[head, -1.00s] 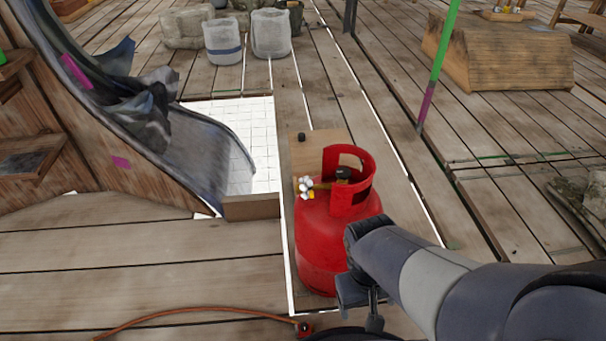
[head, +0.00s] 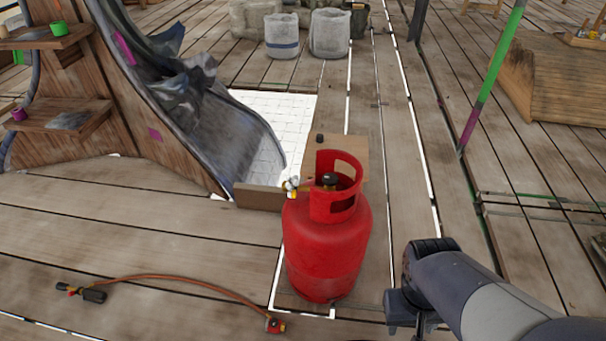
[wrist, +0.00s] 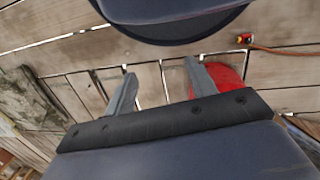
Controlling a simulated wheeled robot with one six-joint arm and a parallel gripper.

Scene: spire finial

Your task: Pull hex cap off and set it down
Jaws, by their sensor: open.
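A red gas cylinder (head: 326,240) stands upright on the plank deck in the middle of the head view. At the left of its collar is a small valve outlet (head: 292,186) with pale and yellow parts, too small to tell whether a hex cap sits on it. A black knob (head: 330,178) shows inside the collar. My gripper (wrist: 160,70) is open and empty in the wrist view, with deck planks between its fingers. Part of the cylinder (wrist: 228,78) shows behind the right finger. In the head view my arm is right of the cylinder, apart from it.
An orange hose (head: 190,278) with end fittings lies on the deck at front left. A wooden board (head: 350,150) behind the cylinder carries a small black piece (head: 319,138). A wooden structure with a slide (head: 225,130) stands left.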

